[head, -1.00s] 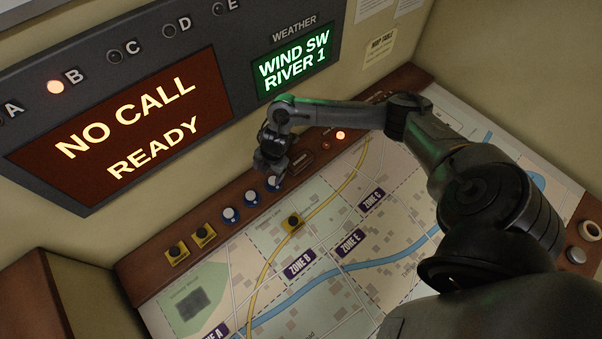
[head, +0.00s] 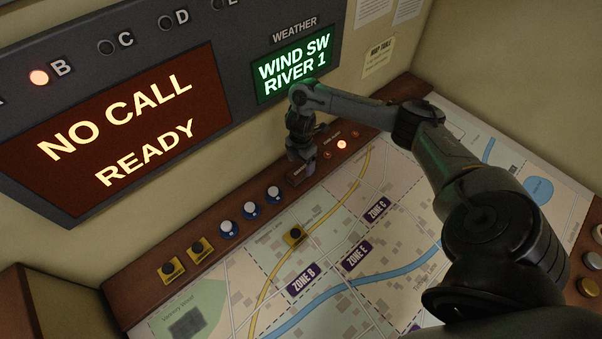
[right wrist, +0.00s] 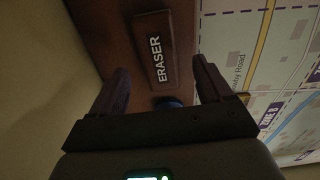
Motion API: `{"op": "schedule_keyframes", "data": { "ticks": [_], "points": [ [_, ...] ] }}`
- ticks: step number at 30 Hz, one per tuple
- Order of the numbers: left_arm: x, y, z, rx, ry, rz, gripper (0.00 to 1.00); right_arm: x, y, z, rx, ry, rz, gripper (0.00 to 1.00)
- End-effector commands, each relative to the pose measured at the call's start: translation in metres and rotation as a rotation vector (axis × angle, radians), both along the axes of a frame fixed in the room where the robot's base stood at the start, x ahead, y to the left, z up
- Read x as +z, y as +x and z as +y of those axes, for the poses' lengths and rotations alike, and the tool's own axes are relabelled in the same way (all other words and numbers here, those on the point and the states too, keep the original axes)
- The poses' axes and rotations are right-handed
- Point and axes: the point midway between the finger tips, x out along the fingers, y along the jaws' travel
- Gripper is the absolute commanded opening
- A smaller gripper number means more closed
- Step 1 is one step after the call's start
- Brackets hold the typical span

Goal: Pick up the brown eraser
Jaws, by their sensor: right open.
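The brown eraser, with ERASER in white letters, lies on the brown wooden strip at the map's edge. It shows in the right wrist view (right wrist: 153,50), beyond and between the fingertips. In the head view the eraser (head: 297,174) is mostly hidden behind my right gripper (head: 303,155). My right gripper points down over the strip. Its two fingers stand apart with nothing between them in the right wrist view (right wrist: 160,75). Whether the fingertips reach down beside the eraser I cannot tell. My left gripper is not in view.
Several blue-and-white pieces (head: 251,209) stand along the strip left of the gripper, and yellow pieces with dark tops (head: 172,268) farther left. A lit lamp (head: 342,145) is to the right. The display wall rises behind.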

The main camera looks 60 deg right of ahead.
Motion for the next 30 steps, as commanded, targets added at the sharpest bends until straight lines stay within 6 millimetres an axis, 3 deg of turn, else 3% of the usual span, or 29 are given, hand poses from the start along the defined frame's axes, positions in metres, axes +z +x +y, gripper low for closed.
{"op": "schedule_keyframes", "data": {
  "ticks": [2, 9, 20, 30],
  "points": [
    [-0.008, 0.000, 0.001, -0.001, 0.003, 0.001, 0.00, -0.015, -0.001, 0.000, -0.001, 0.001, 0.004, 0.79],
    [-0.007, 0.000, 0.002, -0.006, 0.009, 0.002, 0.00, -0.040, 0.000, -0.002, -0.001, 0.001, 0.003, 0.79],
    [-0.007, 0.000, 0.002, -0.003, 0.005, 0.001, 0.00, -0.046, 0.000, -0.002, 0.001, -0.001, 0.001, 0.77],
    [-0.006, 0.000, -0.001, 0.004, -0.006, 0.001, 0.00, -0.046, 0.001, -0.002, 0.001, -0.001, 0.001, 0.25]
  ]
}}
